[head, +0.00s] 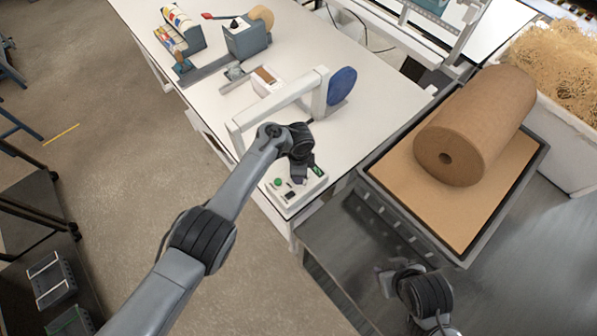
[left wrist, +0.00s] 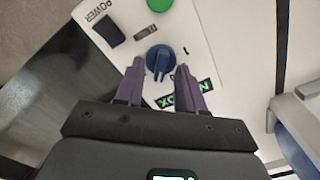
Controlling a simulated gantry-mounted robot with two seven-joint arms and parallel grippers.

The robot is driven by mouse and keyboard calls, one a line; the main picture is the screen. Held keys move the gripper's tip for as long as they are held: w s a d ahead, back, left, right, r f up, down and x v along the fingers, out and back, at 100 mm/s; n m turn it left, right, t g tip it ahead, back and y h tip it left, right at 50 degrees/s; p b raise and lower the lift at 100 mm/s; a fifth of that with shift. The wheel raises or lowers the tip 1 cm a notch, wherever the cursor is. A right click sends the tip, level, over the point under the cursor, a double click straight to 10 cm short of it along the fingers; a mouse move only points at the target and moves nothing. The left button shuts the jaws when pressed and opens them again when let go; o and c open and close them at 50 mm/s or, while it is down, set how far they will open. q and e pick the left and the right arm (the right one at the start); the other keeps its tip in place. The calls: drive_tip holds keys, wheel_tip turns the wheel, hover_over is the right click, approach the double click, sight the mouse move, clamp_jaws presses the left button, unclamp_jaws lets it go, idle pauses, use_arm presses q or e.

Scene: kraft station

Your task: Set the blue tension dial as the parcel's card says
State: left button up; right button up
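The blue tension dial (left wrist: 160,60) shows in the left wrist view on a white panel, with a ridged grip across it. My left gripper (left wrist: 159,73) is open, with one purple fingertip on each side of the dial's near part; I cannot tell whether they touch it. In the head view my left gripper (head: 301,173) hangs over the white control box (head: 292,195) and hides the dial. My right gripper (head: 387,277) is over the grey bench at lower right; its fingers are too small to read. I cannot make out a parcel card.
A green button (left wrist: 159,4) and a black power switch (left wrist: 108,30) sit near the dial. A white arch (head: 280,97) and a blue reel (head: 342,85) rise behind the control box. A large brown paper roll (head: 475,125) lies on a tray at right.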

use_arm(q)
wheel_tip(320, 180, up, 10)
drive_tip(key=p, duration=0.3)
drive_tip(key=shift+r, duration=0.25)
drive_tip(key=shift+f, duration=0.1)
drive_tip(key=s+a+f+n, duration=0.1)
drive_tip(key=f, duration=0.1)
drive_tip(key=s+a+f+n, duration=0.1)
drive_tip(key=a+f+n, duration=0.1)
drive_tip(key=s+a+f+n+t, duration=0.1)
drive_tip(key=f, duration=0.1)
drive_tip(key=shift+s+a+n+h+p, duration=0.25)
drive_tip(key=shift+a+n+h+p, duration=0.05)
drive_tip(key=shift+n+h+p, duration=0.1)
drive_tip(key=s+a+r+n+t+p, duration=0.1)
drive_tip(key=s+a+n, duration=0.3)
drive_tip(key=s+a, duration=0.4)
drive_tip(key=s+a+r+n+t, duration=0.1)
drive_tip(key=s+a+n, duration=0.35)
drive_tip(key=s, duration=0.55)
drive_tip(key=s+a+r+n, duration=0.3)
drive_tip(key=s+a+r, duration=0.2)
drive_tip(key=s+r, duration=0.2)
drive_tip(key=s, duration=0.2)
drive_tip(key=shift+s+r+t+y+p, duration=0.15)
drive_tip(key=shift+s+t+y+p, duration=0.15)
drive_tip(key=shift+s, duration=0.05)
